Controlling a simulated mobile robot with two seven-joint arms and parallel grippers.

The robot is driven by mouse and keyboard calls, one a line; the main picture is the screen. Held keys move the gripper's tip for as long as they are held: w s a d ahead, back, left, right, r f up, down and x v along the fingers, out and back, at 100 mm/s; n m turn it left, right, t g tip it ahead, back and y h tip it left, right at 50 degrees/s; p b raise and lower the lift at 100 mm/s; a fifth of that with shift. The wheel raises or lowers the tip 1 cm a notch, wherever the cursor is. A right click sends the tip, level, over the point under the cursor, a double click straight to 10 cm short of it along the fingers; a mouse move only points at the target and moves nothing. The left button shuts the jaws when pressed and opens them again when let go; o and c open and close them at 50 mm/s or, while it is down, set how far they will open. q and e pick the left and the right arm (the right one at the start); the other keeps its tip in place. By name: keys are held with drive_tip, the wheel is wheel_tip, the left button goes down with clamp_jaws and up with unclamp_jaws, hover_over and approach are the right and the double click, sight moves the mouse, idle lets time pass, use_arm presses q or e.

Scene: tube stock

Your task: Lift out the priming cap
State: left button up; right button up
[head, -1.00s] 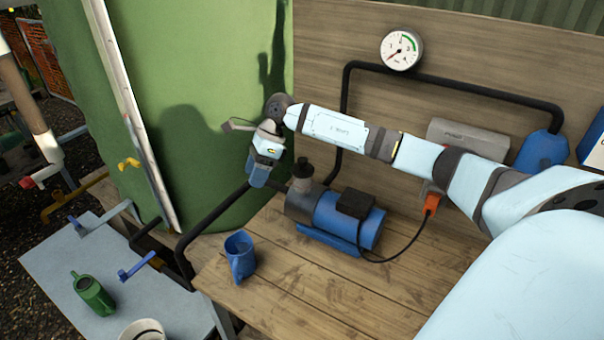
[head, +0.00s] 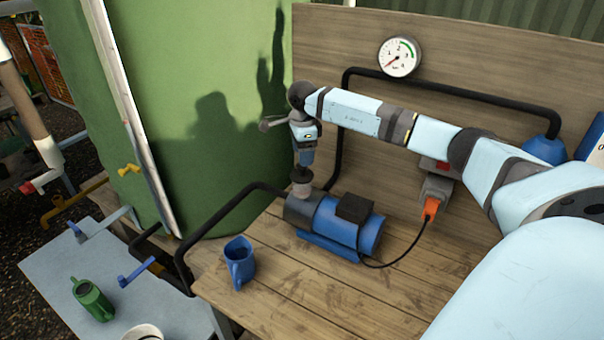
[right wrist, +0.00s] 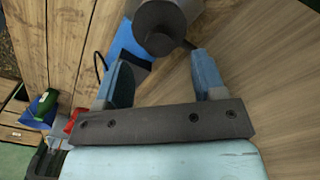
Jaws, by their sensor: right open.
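The blue pump (head: 340,225) lies on the wooden bench, with a grey neck (head: 301,190) standing up at its left end. My right gripper (head: 304,163) points down right over this neck, and its fingers hide the dark cap on top in the head view. In the right wrist view, the dark round cap (right wrist: 160,42) shows just beyond and between the tips of my open right gripper (right wrist: 160,62). Both fingers look apart from it, and nothing is held. My left gripper is not in view.
A black pipe (head: 225,205) runs at the pump's left, with a green tank (head: 200,60) behind. A gauge (head: 400,56) hangs on the back board. The bench front is clear.

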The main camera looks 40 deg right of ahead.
sight(302, 172)
wheel_tip(302, 172, down, 4)
drive_tip(key=shift+a+f+p, duration=0.1)
drive_tip(key=shift+f+p, duration=0.15)
drive_tip(key=shift+p, duration=0.5)
drive_tip(key=shift+f, duration=0.3)
drive_tip(key=c, duration=1)
drive_tip(key=shift+r, duration=0.1)
